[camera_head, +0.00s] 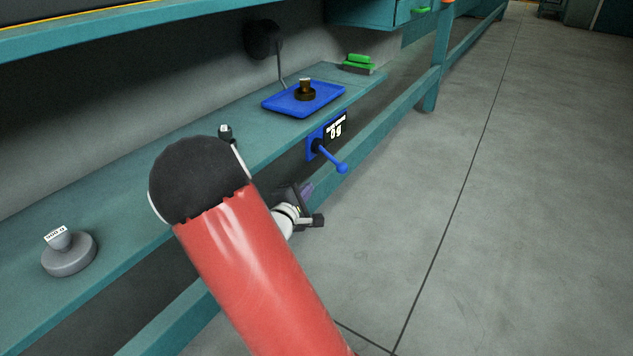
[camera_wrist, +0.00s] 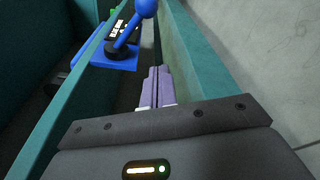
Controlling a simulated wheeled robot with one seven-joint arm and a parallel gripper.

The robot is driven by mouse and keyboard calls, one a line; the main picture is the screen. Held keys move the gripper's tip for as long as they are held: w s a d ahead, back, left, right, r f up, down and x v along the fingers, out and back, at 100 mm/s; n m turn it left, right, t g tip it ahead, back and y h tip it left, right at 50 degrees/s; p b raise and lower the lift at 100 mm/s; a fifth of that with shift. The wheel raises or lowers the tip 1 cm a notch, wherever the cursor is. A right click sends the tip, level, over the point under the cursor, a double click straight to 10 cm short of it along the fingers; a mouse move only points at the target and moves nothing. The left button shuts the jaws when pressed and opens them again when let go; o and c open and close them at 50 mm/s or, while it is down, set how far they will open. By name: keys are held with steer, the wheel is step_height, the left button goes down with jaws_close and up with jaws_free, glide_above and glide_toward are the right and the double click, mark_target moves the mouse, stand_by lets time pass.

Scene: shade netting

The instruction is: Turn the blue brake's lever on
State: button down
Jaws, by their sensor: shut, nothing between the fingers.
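The blue brake (camera_head: 313,148) is fixed to the front edge of the teal bench, with a black label plate bearing white marks beside it. Its blue lever (camera_head: 330,158) slants down and right to a round knob. In the wrist view the brake (camera_wrist: 112,56) is at the upper left, and its lever (camera_wrist: 130,33) rises to a knob cut by the top edge. My gripper (camera_head: 307,189) is just below and left of the lever in the head view, partly hidden behind my red arm. In the wrist view its purple fingers (camera_wrist: 157,72) are together and empty, apart from the lever.
A blue tray (camera_head: 277,103) with a dark and brass knob-like object (camera_head: 305,91) sits on the bench above the brake. A green-topped block (camera_head: 358,63) is behind it. A grey labelled knob (camera_head: 68,255) is at left. A teal lower rail (camera_head: 385,133) runs below; floor at right is clear.

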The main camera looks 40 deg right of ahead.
mark_target(332, 160)
steer(key=shift+d, duration=0.1)
stand_by(0.3)
steer(key=r+b+x, duration=0.1)
steer(key=b+x, duration=0.1)
steer(key=x, duration=0.8)
steer(key=shift+s+d+r, duration=0.1)
steer(key=shift+s+r, duration=0.05)
steer(key=shift+s, duration=0.45)
steer(key=shift+s+d+r, duration=0.1)
steer(key=shift+s+r, duration=0.1)
steer(key=shift+s, duration=0.45)
steer(key=shift+s+d+r, duration=0.15)
steer(key=shift+s, duration=0.45)
steer(key=shift+r, duration=0.1)
steer(key=shift+s+r+n+p, duration=0.15)
steer(key=shift+n+p, duration=0.15)
steer(key=shift+p, duration=0.35)
